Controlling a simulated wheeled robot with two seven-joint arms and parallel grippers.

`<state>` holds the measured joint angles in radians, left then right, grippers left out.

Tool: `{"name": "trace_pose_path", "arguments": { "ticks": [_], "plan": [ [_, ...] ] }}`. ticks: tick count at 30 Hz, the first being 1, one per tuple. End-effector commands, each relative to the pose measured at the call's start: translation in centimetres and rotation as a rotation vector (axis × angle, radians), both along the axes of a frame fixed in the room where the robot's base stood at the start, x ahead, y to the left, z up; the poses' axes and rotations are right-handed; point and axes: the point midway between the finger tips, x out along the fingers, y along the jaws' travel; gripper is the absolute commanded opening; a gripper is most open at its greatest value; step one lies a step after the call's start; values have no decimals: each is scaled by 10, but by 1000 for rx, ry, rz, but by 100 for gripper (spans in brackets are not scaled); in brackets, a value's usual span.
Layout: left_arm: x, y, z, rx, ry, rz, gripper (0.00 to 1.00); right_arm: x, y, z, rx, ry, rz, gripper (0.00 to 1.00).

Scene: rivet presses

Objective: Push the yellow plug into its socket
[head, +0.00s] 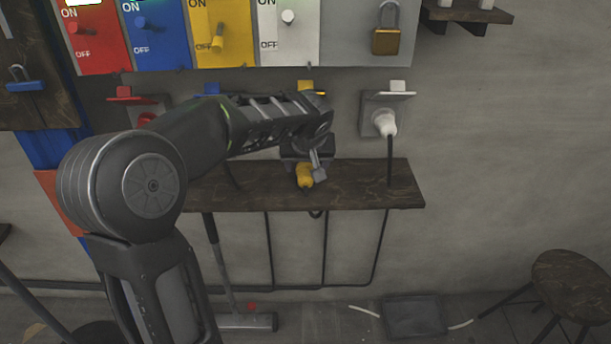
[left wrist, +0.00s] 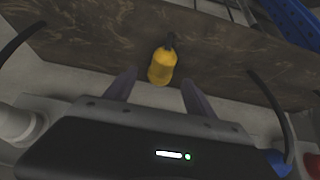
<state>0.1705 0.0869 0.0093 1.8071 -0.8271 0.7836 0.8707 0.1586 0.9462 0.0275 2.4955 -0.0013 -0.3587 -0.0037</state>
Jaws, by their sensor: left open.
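The yellow plug (head: 304,175) is at the wooden wall shelf, under my left gripper (head: 312,158). In the left wrist view the yellow plug (left wrist: 162,67) shows against the shelf board, just beyond and roughly between the fingertips. My left gripper (left wrist: 158,84) is open and empty, with a finger to either side of the plug's line. A yellow socket lid (head: 306,86) shows on the wall above my forearm. The socket under it is hidden behind my arm. My right gripper is not in view.
A white plug (head: 384,123) sits in the socket to the right. A red plug (head: 147,119) and a blue lid (head: 213,89) are to the left. The wooden shelf (head: 365,185) runs below. Switch panels and a padlock (head: 386,40) are above. A stool (head: 570,285) stands at right.

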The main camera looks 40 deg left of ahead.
Motion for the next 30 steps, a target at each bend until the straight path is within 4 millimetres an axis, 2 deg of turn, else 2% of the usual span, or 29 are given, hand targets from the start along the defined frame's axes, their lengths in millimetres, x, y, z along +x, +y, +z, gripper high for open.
{"name": "trace_pose_path", "arguments": {
  "ticks": [10, 21, 30],
  "plan": [
    [1, 1, -3, 0, 1, 1, 64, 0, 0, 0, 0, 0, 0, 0],
    [20, 18, -41, -1, 2, 1, 64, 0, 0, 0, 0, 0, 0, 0],
    [22, 20, -44, 1, -1, 0, 64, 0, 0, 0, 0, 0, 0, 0]
  ]
}}
